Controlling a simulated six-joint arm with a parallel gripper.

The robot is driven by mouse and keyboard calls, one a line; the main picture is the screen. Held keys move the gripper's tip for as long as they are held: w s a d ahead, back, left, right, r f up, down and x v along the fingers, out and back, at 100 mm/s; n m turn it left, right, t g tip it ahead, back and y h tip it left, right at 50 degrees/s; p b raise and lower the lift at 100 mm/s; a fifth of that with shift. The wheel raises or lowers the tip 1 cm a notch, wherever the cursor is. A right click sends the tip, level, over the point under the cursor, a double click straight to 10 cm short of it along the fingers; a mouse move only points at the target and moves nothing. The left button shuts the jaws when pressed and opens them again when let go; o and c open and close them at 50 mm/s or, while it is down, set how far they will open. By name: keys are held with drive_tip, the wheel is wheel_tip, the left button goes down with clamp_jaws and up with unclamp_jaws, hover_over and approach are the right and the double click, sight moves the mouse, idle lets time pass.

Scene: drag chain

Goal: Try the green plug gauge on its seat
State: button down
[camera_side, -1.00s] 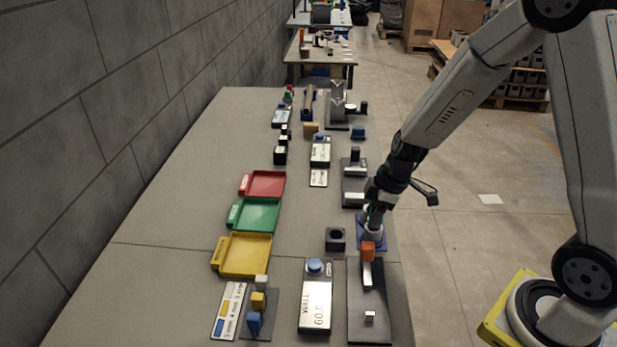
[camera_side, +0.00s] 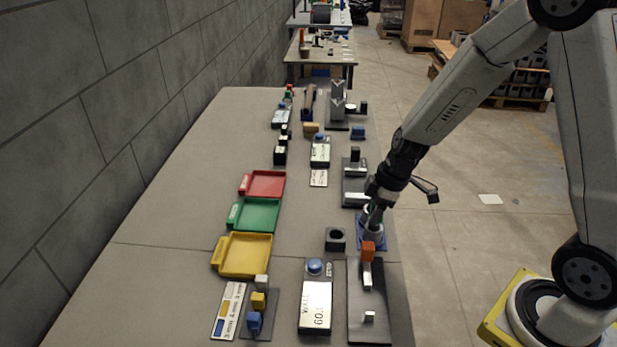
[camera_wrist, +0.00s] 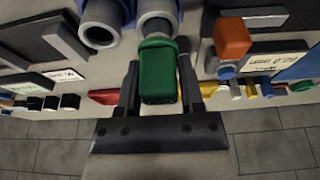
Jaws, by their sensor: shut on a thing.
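My gripper (camera_wrist: 158,85) is shut on the green plug gauge (camera_wrist: 158,70), whose green handle sits between the fingers. In the wrist view the gauge's far end meets the mouth of the right of two grey ring seats (camera_wrist: 158,20); I cannot tell how far it is in. The other ring seat (camera_wrist: 100,25) is empty. In the side view my gripper (camera_side: 373,205) is low over the blue seat block (camera_side: 373,245), near the right table edge, with a bit of green showing below the fingers. The gripper hides part of the rings.
An orange-topped fixture (camera_side: 367,250) stands just in front of the seat block. A black block with a hole (camera_side: 335,239) and a display box (camera_side: 316,303) are to its left. Red, green and yellow trays (camera_side: 245,255) lie further left. The table's left side is clear.

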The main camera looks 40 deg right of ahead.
sight(373, 203)
drive_tip(key=shift+r, duration=0.3)
drive_tip(key=shift+r, duration=0.35)
drive_tip(key=shift+r, duration=0.7)
drive_tip(key=shift+r, duration=0.35)
drive_tip(key=shift+r, duration=0.5)
